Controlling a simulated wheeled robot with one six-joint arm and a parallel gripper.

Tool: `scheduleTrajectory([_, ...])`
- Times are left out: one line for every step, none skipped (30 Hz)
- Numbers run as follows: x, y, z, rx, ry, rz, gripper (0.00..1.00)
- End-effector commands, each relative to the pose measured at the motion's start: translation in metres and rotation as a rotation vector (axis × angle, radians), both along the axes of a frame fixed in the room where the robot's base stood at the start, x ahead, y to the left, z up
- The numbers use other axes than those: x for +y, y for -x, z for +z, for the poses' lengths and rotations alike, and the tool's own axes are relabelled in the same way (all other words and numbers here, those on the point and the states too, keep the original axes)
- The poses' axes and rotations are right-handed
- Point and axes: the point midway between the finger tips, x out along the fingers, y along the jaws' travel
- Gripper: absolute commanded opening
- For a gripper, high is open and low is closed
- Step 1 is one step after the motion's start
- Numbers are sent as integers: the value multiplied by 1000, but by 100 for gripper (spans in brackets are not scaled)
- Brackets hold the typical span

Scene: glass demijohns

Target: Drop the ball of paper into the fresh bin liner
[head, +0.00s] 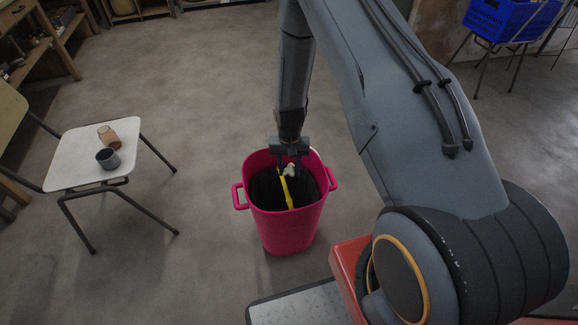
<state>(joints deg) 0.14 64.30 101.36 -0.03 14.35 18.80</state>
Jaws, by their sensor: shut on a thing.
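A pink bin (284,232) with two side handles stands on the floor in the middle of the head view. A black liner (265,190) fills its inside. My gripper (289,166) points down over the bin's mouth, towards its far side. It is shut on the small white ball of paper (291,171), which shows at the fingertips. A yellow strip (287,192) runs from just below the ball towards the near rim, against the black liner. I cannot tell whether the strip touches the ball. The bottom of the bin is hidden.
A white-topped chair (82,153) at the left carries a brown cup (108,136) and a grey cup (107,158). A blue crate (511,18) stands on a metal-legged stand at the upper right. Shelving lines the upper left. The floor around the bin is mostly clear.

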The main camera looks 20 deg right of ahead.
Motion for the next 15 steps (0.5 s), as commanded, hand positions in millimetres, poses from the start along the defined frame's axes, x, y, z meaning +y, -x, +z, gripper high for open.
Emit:
scheduleTrajectory([0,0,-4,0,0,0,18])
scheduleTrajectory([0,0,-5,0,0,0,18])
scheduleTrajectory([0,0,-6,0,0,0,18])
scheduleTrajectory([0,0,-6,0,0,0,18])
scheduleTrajectory([0,0,-5,0,0,0,18])
scheduleTrajectory([0,0,-5,0,0,0,18])
scheduleTrajectory([0,0,-5,0,0,0,18])
scheduleTrajectory([0,0,-5,0,0,0,18])
scheduleTrajectory([0,0,-5,0,0,0,18])
scheduleTrajectory([0,0,-5,0,0,0,40])
scheduleTrajectory([0,0,-5,0,0,0,45])
scheduleTrajectory([0,0,-5,0,0,0,52])
scheduleTrajectory([0,0,-5,0,0,0,57])
scheduleTrajectory([0,0,-5,0,0,0,60])
scheduleTrajectory([0,0,-5,0,0,0,60])
